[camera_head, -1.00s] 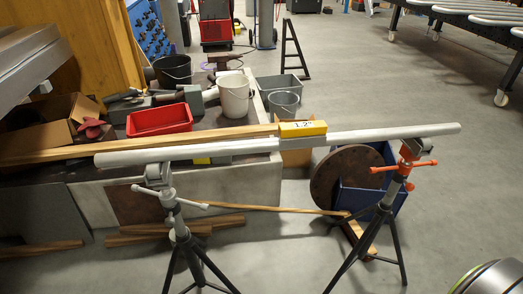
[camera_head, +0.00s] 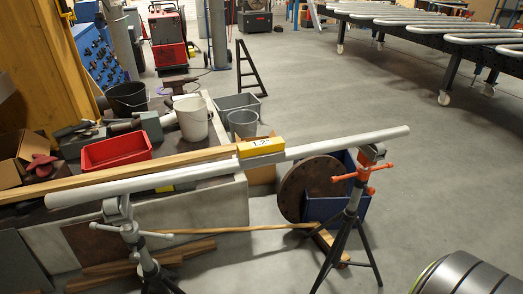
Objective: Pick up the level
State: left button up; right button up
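The level (camera_head: 261,147) is a small yellow block on a grey base with "1.2°" on its face. It sits on top of a long pale pipe (camera_head: 340,139), near the pipe's middle. The pipe rests on two tripod stands, a grey-headed one (camera_head: 132,232) at the left and an orange-headed one (camera_head: 357,185) at the right. The pipe slopes up toward the right in the picture. Neither of my grippers shows in this view.
Behind the pipe stands a low bench (camera_head: 228,205) with a red bin (camera_head: 116,151), a white bucket (camera_head: 191,118) and wooden boards. A brown disc (camera_head: 306,188) and a blue box (camera_head: 324,207) are under the pipe. A dark rounded object (camera_head: 468,275) is at the lower right. Open floor lies at right.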

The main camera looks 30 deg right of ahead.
aim_at(263, 151)
jog(key=l, duration=1.3)
jog(key=k+z, duration=0.05)
